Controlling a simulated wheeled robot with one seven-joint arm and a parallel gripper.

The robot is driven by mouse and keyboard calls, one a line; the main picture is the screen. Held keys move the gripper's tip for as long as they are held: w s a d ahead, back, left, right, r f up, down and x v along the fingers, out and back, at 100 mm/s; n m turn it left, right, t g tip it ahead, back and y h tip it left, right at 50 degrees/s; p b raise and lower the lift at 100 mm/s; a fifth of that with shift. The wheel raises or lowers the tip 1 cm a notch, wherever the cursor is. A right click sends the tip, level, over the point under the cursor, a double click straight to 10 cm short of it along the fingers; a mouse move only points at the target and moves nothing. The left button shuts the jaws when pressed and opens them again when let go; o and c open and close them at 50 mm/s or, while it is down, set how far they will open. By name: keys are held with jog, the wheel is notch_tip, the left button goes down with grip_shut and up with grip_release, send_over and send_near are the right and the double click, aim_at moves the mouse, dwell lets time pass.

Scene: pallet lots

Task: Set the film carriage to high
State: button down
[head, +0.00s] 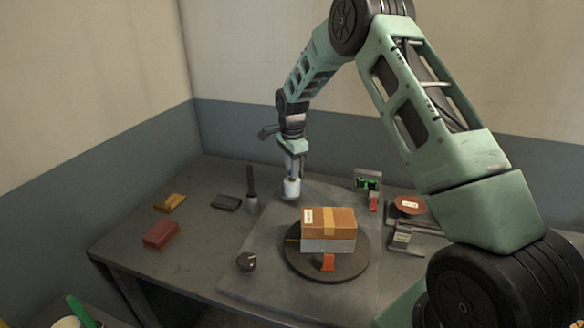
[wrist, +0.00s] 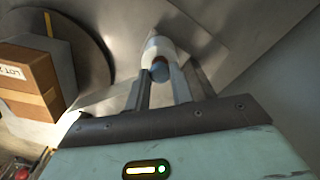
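A white film roll (head: 291,188), seemingly on the film carriage, stands at the back of the bench plate. My gripper (head: 294,172) points down right above it. In the wrist view the white roll (wrist: 158,48) shows at the fingertips. The carriage's height marks are not visible. A carton (head: 328,220) on a grey-white block stands on the round dark turntable (head: 300,270), left of my fingers in the wrist view.
A dark-handled tool (head: 251,190) stands upright left of the roll. A black knob (head: 246,262) is at the front left. A green-lit box (head: 367,182), a red-brown disc (head: 409,205) and a grey device (head: 401,238) stand at the right. Red (head: 161,235) and yellow (head: 169,203) blocks lie left.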

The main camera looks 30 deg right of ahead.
jog(key=shift+w+r+p, duration=0.1)
jog(key=shift+r+p, duration=0.9)
jog(key=shift+r, duration=1.3)
jog(key=c, duration=1.2)
grip_release()
jog(key=shift+r, duration=0.1)
notch_tip(320, 180, up, 17)
jog(key=b, duration=0.3)
jog(key=shift+a+r, duration=0.1)
